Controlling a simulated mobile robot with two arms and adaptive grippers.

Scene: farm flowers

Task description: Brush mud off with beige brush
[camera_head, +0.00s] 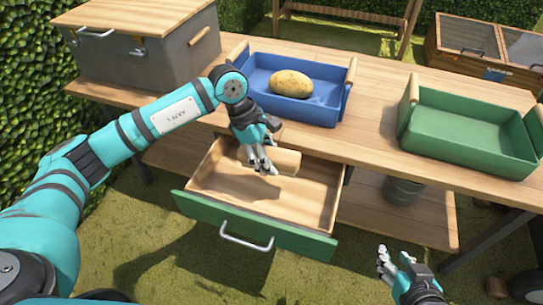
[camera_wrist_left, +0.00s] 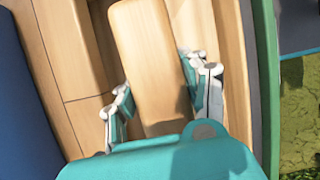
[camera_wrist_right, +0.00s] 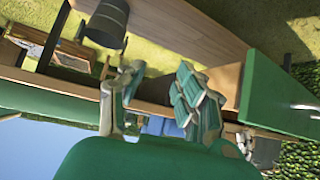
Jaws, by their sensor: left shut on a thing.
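The beige brush (camera_head: 283,161) is in the open drawer (camera_head: 315,197) below the table top, toward the drawer's back. My left gripper (camera_head: 260,165) is shut on it. The left wrist view shows the brush's pale wooden body (camera_wrist_left: 145,50) between the two fingers (camera_wrist_left: 158,95). Its bristles are hidden. A yellowish potato with brown specks (camera_head: 291,83) lies in the blue tray (camera_head: 320,107) on the table. My right gripper (camera_head: 392,263) is open and empty, low in front of the table at the right. It also shows in the right wrist view (camera_wrist_right: 155,95).
An empty green tray (camera_head: 470,130) stands right of the blue tray. A grey box with a wooden lid (camera_head: 150,58) stands at the table's left. The pulled-out drawer's green front (camera_head: 270,232) juts forward. A metal bucket (camera_head: 402,190) is under the table.

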